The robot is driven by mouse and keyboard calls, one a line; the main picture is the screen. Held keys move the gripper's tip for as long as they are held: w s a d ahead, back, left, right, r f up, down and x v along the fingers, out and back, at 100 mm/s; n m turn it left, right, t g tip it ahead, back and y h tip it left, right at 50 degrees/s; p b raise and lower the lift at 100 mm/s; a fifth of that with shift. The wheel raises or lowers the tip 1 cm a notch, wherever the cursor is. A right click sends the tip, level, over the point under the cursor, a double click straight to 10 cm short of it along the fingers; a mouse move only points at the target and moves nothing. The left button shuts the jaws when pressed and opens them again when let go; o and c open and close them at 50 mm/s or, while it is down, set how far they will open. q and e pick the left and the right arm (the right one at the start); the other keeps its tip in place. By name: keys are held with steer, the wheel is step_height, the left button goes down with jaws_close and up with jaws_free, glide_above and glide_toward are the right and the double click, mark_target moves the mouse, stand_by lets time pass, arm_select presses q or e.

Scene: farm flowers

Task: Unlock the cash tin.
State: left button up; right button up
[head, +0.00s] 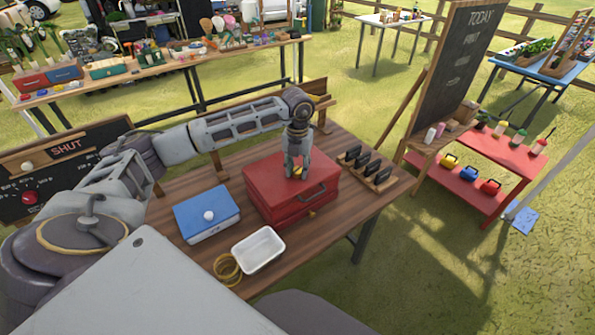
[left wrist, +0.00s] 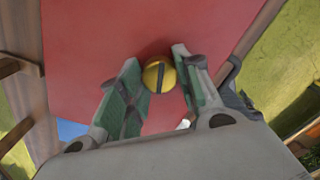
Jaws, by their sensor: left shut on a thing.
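The red tin (head: 262,180) stands on the wooden table, its lid down and a dark handle on its front side. A round yellow knob (left wrist: 160,76) with a dark bar across it sits on the red top, and the bar runs nearly upright in the left wrist view. My left gripper (head: 298,172) points down over the tin's top, shut on the yellow knob. In the left wrist view the green-padded fingers (left wrist: 157,88) stand on either side of it. In the head view the fingers mostly hide the knob. My right gripper is not in view.
A blue box (head: 205,220) with a white knob lies left of the tin. A white tray (head: 258,248) and yellow rings (head: 227,269) lie in front. A rack of dark pieces (head: 366,166) stands close right. A chalkboard (head: 462,65) stands beyond the table.

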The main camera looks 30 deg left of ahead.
arm_select(q)
steer(key=m+b, duration=0.1)
steer(key=m, duration=0.1)
steer(key=shift+m, duration=0.6)
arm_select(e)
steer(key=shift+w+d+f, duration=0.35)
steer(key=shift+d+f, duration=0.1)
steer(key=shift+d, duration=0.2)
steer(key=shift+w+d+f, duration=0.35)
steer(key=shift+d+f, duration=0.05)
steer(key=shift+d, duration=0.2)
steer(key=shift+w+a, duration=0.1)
